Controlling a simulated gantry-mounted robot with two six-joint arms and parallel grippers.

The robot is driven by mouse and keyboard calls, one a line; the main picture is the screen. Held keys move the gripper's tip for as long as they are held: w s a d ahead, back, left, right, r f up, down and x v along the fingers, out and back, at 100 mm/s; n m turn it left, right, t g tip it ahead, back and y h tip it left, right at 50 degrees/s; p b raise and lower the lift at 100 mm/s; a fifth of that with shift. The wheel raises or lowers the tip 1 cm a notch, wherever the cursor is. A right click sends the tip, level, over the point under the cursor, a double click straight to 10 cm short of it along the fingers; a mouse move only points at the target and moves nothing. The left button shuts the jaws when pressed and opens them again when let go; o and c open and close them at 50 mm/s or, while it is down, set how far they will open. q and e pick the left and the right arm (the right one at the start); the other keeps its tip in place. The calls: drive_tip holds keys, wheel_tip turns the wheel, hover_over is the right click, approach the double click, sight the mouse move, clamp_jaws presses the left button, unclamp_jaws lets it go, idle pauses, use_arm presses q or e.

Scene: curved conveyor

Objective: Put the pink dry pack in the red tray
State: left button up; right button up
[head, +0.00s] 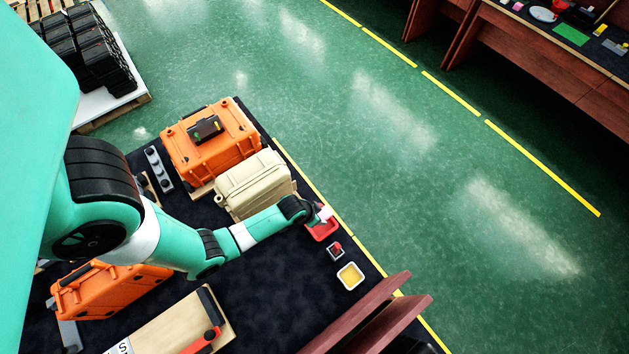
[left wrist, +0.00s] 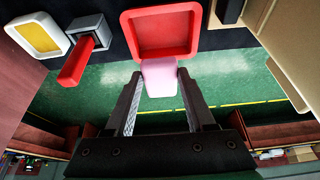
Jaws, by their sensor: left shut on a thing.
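The pink dry pack (left wrist: 159,78) sits between the fingertips of my left gripper (left wrist: 160,88), which is shut on it. The red tray (left wrist: 162,51) lies just beyond the pack in the left wrist view, and the pack overlaps the tray's near rim there. I cannot tell whether the two touch. In the head view the red tray (head: 323,234) is near the table's right edge, with my left gripper (head: 322,214) at its upper side. There the pack is small and hard to make out. My right gripper is in neither view.
A small holder with a red item (head: 336,250) and a white tray with yellow inside (head: 350,276) stand below the red tray. A beige case (head: 252,182) and an orange case (head: 212,145) stand to its left. Green floor lies beyond the table edge.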

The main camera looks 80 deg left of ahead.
use_arm(q)
drive_tip(key=shift+s+a+f, duration=0.2)
drive_tip(key=shift+s, duration=0.35)
wheel_tip(320, 180, down, 5)
drive_tip(key=b, duration=0.3)
drive_tip(key=shift+w+f, duration=0.1)
drive_tip(key=shift+f, duration=0.35)
drive_tip(key=shift+f+b, duration=0.95)
drive_tip(key=shift+f, duration=1.1)
drive_tip(key=shift+f, duration=0.2)
drive_tip(key=o, duration=1.3)
